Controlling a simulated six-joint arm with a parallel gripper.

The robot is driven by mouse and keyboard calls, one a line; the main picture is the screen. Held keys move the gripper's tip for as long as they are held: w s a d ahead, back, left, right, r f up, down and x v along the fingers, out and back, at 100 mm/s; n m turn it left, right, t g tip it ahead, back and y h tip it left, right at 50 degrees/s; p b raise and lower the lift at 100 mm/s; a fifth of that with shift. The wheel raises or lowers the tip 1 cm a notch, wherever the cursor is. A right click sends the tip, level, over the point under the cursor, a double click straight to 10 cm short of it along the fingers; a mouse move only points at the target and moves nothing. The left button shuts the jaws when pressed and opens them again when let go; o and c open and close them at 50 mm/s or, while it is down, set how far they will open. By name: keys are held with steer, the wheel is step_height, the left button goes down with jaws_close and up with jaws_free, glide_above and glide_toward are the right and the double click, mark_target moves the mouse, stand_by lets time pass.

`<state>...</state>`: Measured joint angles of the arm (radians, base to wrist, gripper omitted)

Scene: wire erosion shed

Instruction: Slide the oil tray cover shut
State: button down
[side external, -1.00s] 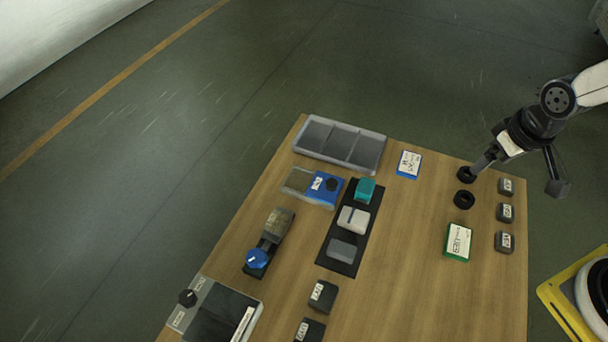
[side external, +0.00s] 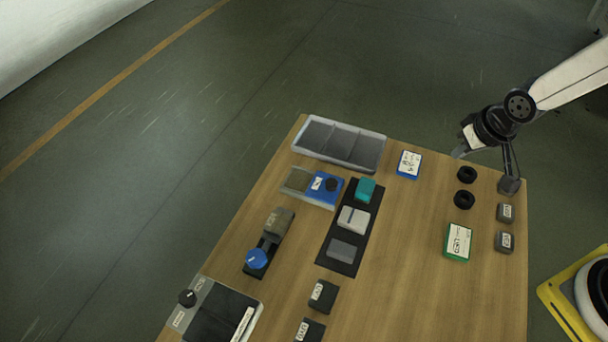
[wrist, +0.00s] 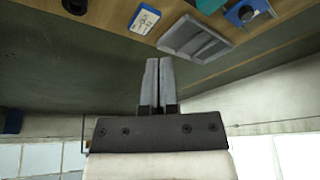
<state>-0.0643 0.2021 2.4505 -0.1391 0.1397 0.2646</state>
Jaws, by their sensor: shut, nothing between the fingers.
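Two sliding covers with black knobs show, and I cannot read the labels to tell which is the oil tray's. One is a blue cover (side external: 325,186) on the right part of a shallow tray (side external: 296,180), whose left part is uncovered; this cover also shows in the wrist view (wrist: 241,13). The other is a grey plate with a knob (side external: 196,300) at the left end of a dark tray (side external: 222,318). My gripper (side external: 457,154) is near the table's far right edge, away from both. In the wrist view its fingers (wrist: 158,62) are together and empty.
A grey divided tray (side external: 340,145) lies at the far edge beyond the blue cover. A blue card (side external: 408,164), black rings (side external: 466,174), a green card (side external: 458,242) and a dark panel with blocks (side external: 345,262) lie between. A blue-knobbed slider (side external: 257,258) sits left.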

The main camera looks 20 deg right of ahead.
steer(key=w+a+f+m+t+y, duration=0.1)
steer(key=w+a+f+y, duration=0.3)
steer(key=w+a+f, duration=0.4)
steer(key=a+f+t, duration=0.1)
steer(key=a+f, duration=0.1)
steer(key=a, duration=0.2)
steer(key=shift+w+a+f+m, duration=0.15)
steer(key=shift+w+f+m, duration=0.05)
steer(key=shift+w+m, duration=0.15)
glide_toward(325, 184)
steer(key=shift+w+d+f, duration=0.2)
steer(key=shift+f, duration=0.6)
steer(key=shift+w+d+f, duration=0.2)
steer(key=shift+w+f, duration=0.05)
steer(key=shift+f, duration=0.5)
steer(key=shift+w+d+f, duration=0.15)
steer(key=shift+w+f, duration=0.05)
steer(key=shift+f, duration=0.6)
steer(key=shift+a, duration=0.1)
